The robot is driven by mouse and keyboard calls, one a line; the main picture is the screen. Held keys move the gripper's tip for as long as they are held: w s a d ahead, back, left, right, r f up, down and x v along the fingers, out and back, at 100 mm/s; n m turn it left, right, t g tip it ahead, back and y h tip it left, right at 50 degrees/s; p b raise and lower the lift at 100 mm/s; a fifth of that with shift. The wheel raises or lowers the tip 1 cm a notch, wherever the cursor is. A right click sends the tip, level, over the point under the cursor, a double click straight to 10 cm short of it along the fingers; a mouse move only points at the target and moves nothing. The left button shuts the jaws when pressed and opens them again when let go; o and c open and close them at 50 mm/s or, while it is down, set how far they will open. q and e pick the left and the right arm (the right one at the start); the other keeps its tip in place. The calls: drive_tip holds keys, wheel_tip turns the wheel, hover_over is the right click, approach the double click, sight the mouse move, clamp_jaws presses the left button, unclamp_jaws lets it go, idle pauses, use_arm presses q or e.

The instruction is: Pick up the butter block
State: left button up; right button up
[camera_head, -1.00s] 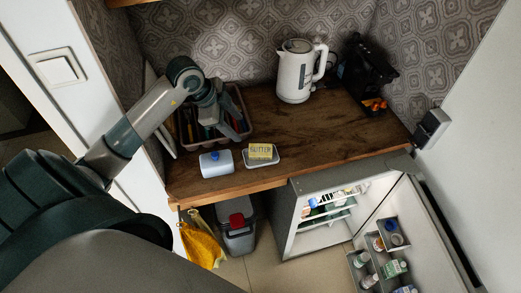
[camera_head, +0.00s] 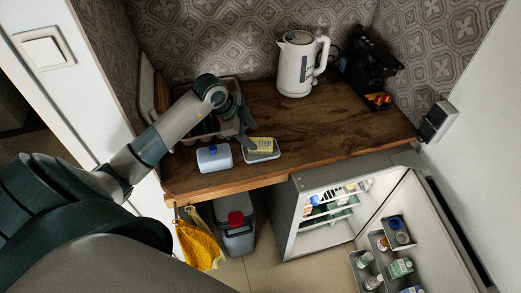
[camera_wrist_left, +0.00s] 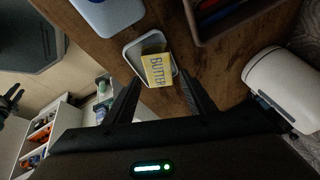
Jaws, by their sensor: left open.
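The yellow butter block (camera_head: 262,145) sits on a small white dish (camera_head: 276,156) near the front edge of the wooden counter. In the left wrist view the butter block (camera_wrist_left: 157,69) shows its "BUTTER" lettering and lies on the dish (camera_wrist_left: 133,53). My left gripper (camera_head: 250,142) is open beside the butter in the head view, partly overlapping its left end. In the left wrist view the fingers of my left gripper (camera_wrist_left: 160,90) are spread, with the butter ahead between their tips. I cannot tell whether a finger touches it. My right gripper is not in view.
A blue-white butter dish lid (camera_head: 214,158) with a blue knob stands just left of the dish. A utensil tray (camera_head: 205,128) is behind my arm. A white kettle (camera_head: 297,65) and a black coffee machine (camera_head: 368,72) stand at the back. An open fridge (camera_head: 330,208) is below right.

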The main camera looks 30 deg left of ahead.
sight(260, 143)
use_arm(q)
drive_tip(key=shift+w+d+f, duration=0.1)
drive_tip(key=shift+f, duration=0.15)
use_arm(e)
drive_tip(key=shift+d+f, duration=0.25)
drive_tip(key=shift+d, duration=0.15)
use_arm(q)
drive_tip(key=b+x, duration=0.3)
drive_tip(key=shift+d+f+b, duration=0.15)
drive_tip(key=shift+f+b, duration=0.15)
drive_tip(key=shift+f, duration=0.05)
drive_tip(key=shift+w+d+f+b, duration=0.15)
drive_tip(key=shift+w+f+b, duration=0.1)
drive_tip(key=shift+f+b, duration=0.3)
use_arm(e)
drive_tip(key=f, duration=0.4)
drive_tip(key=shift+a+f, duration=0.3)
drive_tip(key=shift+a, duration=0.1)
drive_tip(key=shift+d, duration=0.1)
use_arm(q)
drive_tip(key=c, duration=1)
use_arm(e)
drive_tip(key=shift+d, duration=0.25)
use_arm(q)
drive_tip(key=shift+w, duration=0.1)
drive_tip(key=shift+c, duration=0.2)
